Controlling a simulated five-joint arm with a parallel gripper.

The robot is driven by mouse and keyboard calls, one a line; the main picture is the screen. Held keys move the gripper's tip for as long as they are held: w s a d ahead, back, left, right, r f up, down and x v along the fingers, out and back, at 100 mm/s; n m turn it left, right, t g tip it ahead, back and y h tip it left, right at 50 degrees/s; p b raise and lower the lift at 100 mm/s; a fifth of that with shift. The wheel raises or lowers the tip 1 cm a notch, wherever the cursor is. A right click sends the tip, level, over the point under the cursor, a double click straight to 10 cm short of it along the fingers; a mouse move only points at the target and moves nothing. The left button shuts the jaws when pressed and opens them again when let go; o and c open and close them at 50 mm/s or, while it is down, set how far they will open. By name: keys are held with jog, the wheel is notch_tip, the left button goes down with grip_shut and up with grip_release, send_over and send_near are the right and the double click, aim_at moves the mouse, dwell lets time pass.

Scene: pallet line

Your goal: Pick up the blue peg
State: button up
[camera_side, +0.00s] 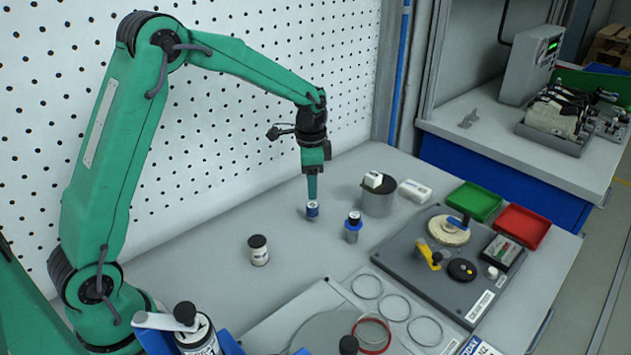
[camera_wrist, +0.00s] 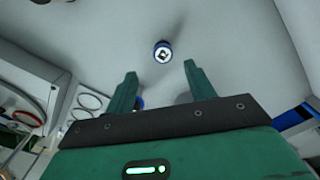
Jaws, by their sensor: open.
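A small blue and white peg (camera_side: 312,210) stands on the grey bench, directly below my gripper (camera_side: 312,196) in the side view. In the wrist view the blue peg (camera_wrist: 162,52) shows its pale end with a dark diamond mark, just beyond the gap between my fingertips. My gripper (camera_wrist: 160,72) is open, with its two green fingers apart and nothing between them. In the side view the fingers overlap, and I cannot tell whether they touch the peg's top.
A white dark-capped jar (camera_side: 258,254) stands front left. A dark fixture board (camera_side: 440,285) lies right. The bench behind the peg is clear.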

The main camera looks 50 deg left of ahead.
aim_at(312, 205)
jog(key=shift+w+a+f, duration=0.1)
jog(key=shift+w+f, duration=0.15)
jog(key=shift+f, duration=1.5)
jog(key=shift+f, duration=0.1)
jog(key=shift+f, duration=2.5)
jog(key=c, duration=1)
